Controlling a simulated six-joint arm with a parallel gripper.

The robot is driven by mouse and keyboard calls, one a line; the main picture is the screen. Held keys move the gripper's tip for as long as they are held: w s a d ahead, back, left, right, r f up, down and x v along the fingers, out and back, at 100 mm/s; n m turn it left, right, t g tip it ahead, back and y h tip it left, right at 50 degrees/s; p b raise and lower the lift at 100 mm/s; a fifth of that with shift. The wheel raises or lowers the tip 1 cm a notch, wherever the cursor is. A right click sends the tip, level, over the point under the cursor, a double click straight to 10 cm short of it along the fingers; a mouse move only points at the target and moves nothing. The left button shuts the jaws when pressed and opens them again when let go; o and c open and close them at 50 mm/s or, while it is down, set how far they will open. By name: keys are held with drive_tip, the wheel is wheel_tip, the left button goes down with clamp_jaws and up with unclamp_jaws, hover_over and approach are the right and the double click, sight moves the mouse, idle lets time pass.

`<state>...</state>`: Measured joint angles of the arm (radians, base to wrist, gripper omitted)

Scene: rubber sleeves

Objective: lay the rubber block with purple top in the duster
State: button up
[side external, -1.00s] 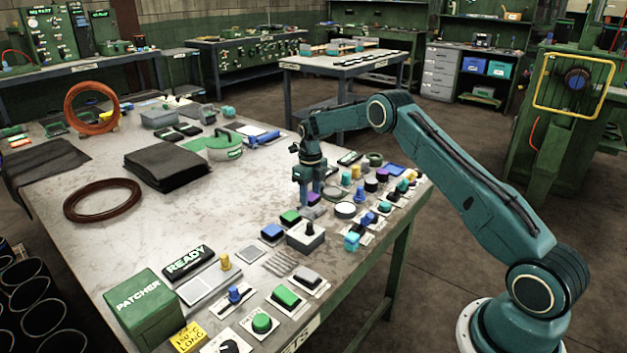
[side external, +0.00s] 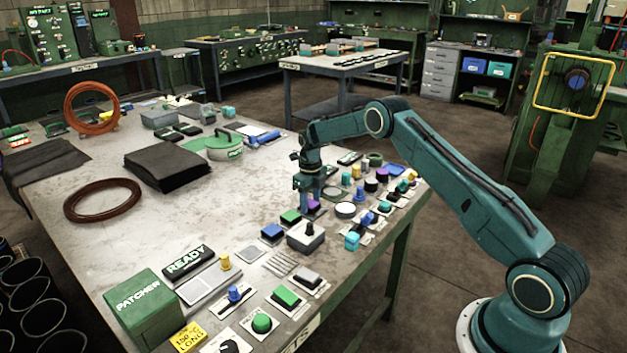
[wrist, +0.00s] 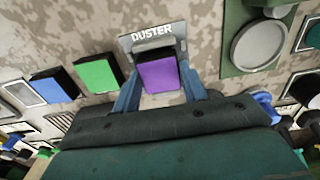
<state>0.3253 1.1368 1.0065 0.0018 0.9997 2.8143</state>
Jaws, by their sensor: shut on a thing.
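The rubber block with purple top (wrist: 161,75) sits between the two fingers of my gripper (wrist: 165,88) in the wrist view; they are shut on its sides. The purple top also shows in the side view (side external: 314,206), low at the fingertips of my gripper (side external: 309,206). The duster (wrist: 152,37) is a grey holder with a white label. Its labelled edge lies just beyond the block, and the block covers much of the rest. I cannot tell whether the block touches its floor.
A green-topped block (wrist: 97,74) and a blue-topped block (wrist: 54,85) stand left of the duster. A round grey dish (wrist: 258,44) on a green plate lies to the right. Black sheets (side external: 168,170) are stacked farther back; the table's middle is clear.

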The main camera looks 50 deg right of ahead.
sight(310, 203)
drive_tip(key=o, duration=1.1)
drive_tip(key=shift+r, duration=6.55)
